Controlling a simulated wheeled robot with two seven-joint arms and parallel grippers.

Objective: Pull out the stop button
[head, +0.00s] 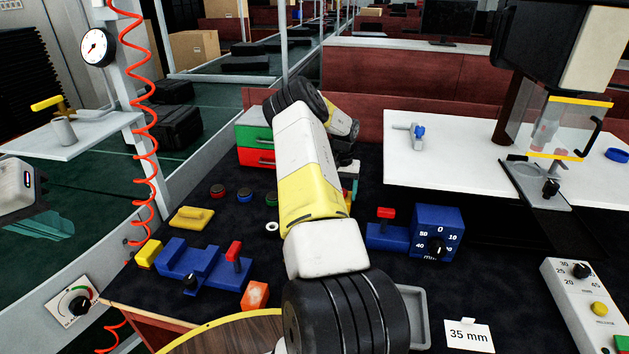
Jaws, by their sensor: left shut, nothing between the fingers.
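My left arm rises through the middle of the head view and bends over at its far end. My left gripper (346,158) is at that far end, small, dark and mostly behind the forearm. It is shut and holds nothing. Just below it, small red, teal and yellow parts (349,187) show beside the forearm. I cannot tell whether they belong to the stop button, and no button is clearly marked as stop. A round red-topped button (217,190) lies left of the arm, beside a blue one and a green one. My right gripper is not in view.
A blue fixture (203,267) with a red lever stands left. A blue dial box (437,233) stands right. A grey control box (585,305) has a yellow button. Green and red drawers (254,156) stand behind the arm. A white board (460,165) lies back right.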

